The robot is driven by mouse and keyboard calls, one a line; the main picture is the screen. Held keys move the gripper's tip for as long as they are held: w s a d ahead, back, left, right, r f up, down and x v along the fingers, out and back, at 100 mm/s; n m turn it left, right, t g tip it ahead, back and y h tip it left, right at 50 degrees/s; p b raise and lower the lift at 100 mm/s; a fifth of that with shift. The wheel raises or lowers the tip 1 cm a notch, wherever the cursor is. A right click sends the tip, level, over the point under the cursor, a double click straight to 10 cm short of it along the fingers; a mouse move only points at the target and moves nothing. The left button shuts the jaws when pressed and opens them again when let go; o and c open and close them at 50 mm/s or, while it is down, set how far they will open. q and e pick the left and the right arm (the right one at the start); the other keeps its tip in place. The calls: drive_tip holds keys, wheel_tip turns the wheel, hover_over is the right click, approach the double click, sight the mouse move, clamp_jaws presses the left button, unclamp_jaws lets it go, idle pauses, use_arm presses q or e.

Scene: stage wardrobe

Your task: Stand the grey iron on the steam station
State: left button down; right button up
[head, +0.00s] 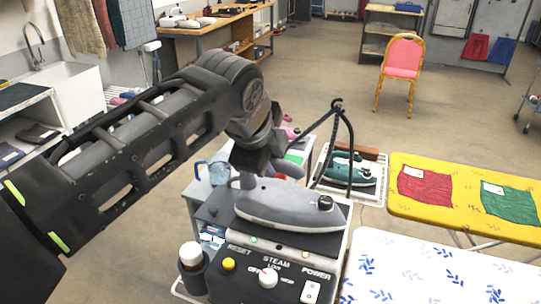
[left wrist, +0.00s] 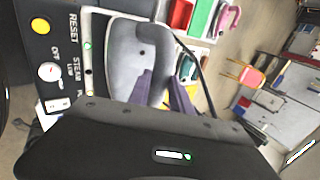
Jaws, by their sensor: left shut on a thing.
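The grey iron (head: 290,212) is over the top of the steam station (head: 245,282), lying roughly flat with its length across the station. It also shows in the left wrist view (left wrist: 128,58). My left gripper (head: 268,170) is above the iron and shut on its handle, which the wrist partly hides. In the left wrist view the gripper fingers (left wrist: 165,92) sit against the iron. I cannot tell whether the soleplate touches the station's rest. The station's front panel (left wrist: 52,50) has a yellow button, a white dial and a switch. My right gripper is not in view.
A white bottle (head: 190,254) is in a holder at left. A blue-patterned board (head: 430,275) and a yellow board (head: 460,205) lie to the right.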

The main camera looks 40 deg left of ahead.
use_arm(q)
drive_tip(key=c, duration=1.6)
unclamp_jaws()
drive_tip(key=shift+f, duration=0.2)
drive_tip(key=o, duration=0.4)
drive_tip(key=shift+r, duration=0.1)
drive_tip(key=shift+o, duration=0.2)
drive_tip(key=shift+r, duration=0.15)
drive_tip(key=p+v, duration=0.1)
drive_tip(key=v, duration=1.1)
drive_tip(key=shift+p, duration=0.35)
